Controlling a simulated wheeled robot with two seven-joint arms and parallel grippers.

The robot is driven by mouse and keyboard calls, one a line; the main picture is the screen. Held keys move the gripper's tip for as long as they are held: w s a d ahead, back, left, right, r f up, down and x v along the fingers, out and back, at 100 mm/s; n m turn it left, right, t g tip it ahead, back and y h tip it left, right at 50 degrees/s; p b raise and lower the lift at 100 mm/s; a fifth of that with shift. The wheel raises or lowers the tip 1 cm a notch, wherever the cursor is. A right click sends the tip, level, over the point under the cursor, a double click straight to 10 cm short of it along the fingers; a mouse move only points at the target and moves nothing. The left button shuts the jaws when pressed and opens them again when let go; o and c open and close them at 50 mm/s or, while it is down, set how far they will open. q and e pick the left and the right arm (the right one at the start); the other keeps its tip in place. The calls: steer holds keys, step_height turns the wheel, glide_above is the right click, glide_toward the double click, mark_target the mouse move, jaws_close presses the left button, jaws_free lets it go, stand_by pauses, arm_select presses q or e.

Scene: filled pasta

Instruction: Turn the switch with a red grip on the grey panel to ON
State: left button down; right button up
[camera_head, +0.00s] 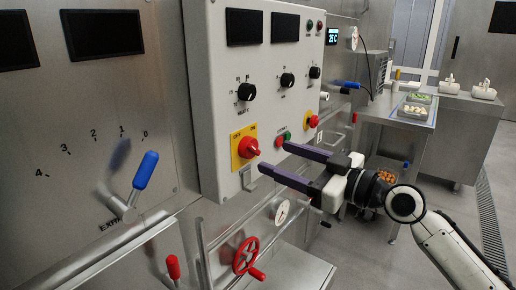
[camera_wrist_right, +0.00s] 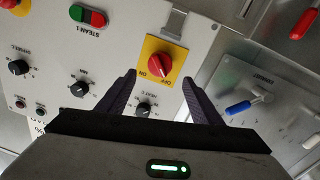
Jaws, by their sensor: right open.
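The grey panel (camera_head: 219,98) fills the upper middle of the head view. Its switch with a red grip (camera_head: 249,147) sits on a yellow plate (camera_head: 236,158) at the panel's lower left. In the right wrist view the red grip (camera_wrist_right: 158,67) shows upside down on its yellow plate, with OFF and ON labels. The grip appears slanted toward OFF. My right gripper (camera_head: 274,157) is open and empty, just right of the switch and apart from it. In the wrist view its fingertips (camera_wrist_right: 160,76) lie to either side of the grip. My left gripper is not in view.
Black knobs (camera_head: 246,92) and a green-red button pair (camera_head: 283,138) are on the panel. A blue-handled lever (camera_head: 146,170) is at left. A red handwheel (camera_head: 246,256) and gauge (camera_head: 282,212) are below. A steel table with trays (camera_head: 413,110) stands at right.

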mark_target(256, 149)
steer(key=x, duration=0.6)
steer(key=shift+p, duration=0.35)
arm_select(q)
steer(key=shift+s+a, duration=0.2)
arm_select(e)
steer(key=shift+w+a, duration=0.4)
steer(key=shift+a, duration=0.15)
steer(key=c, duration=1.1)
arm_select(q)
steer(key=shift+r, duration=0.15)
arm_select(e)
steer(key=shift+o, duration=0.2)
